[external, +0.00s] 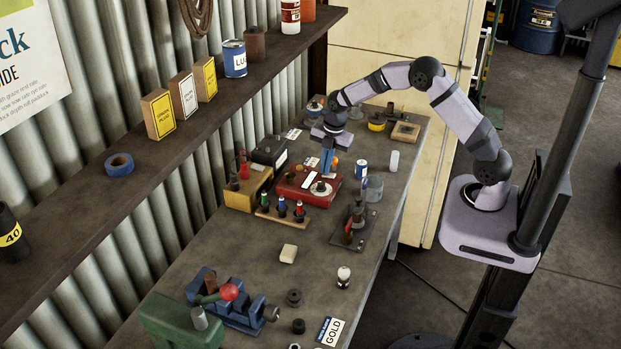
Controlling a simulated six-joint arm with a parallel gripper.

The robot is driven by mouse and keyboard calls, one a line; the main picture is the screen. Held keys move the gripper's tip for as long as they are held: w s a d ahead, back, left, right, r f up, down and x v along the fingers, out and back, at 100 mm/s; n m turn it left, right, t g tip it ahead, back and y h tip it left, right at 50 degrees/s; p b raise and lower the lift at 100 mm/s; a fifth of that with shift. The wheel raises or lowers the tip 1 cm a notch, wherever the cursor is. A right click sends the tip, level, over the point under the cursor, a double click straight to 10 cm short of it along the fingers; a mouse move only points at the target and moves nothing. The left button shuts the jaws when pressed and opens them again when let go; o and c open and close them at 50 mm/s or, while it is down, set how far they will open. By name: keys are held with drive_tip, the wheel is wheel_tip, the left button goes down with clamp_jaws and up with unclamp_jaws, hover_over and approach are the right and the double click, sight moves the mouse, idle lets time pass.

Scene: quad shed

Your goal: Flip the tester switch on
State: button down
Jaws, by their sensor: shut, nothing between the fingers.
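A red box (325,199), which looks like the tester, sits on the workbench near the middle, with a pale panel and a round light dial on top. Its switch is too small to make out and may be hidden by my gripper. My gripper (326,174) points down with its blue fingers over the back part of the red box. The fingers are shut with nothing seen between them. I cannot tell whether the fingertips touch the box.
A yellow box with a dark battery-like block (269,151) stands left of the tester. A rack of small coloured bottles (282,214) is in front. A blue-and-white can (361,169) and a dark stand (358,226) are to the right. A shelf (190,130) runs above the bench's left side.

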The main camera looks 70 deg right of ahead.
drive_tip(key=shift+a+f+b, duration=0.1)
drive_tip(key=shift+f+b, duration=0.35)
drive_tip(key=shift+f, duration=0.05)
drive_tip(key=shift+s+f, duration=0.1)
drive_tip(key=shift+s, duration=0.6)
drive_tip(key=shift+w+r+p, duration=0.2)
drive_tip(key=shift+r+p, duration=0.25)
wheel_tip(320, 180, up, 14)
drive_tip(key=w, duration=0.3)
drive_tip(key=b, duration=0.4)
hover_over(333, 175)
drive_tip(key=f+p, duration=0.1)
drive_tip(key=f, duration=0.3)
drive_tip(key=w+f+p, duration=0.1)
drive_tip(key=f+p, duration=0.1)
drive_tip(key=f, duration=0.2)
drive_tip(key=w+f+p, duration=0.1)
drive_tip(key=f, duration=0.4)
drive_tip(key=shift+w, duration=0.1)
drive_tip(key=shift+f, duration=0.25)
drive_tip(key=shift+f, duration=0.1)
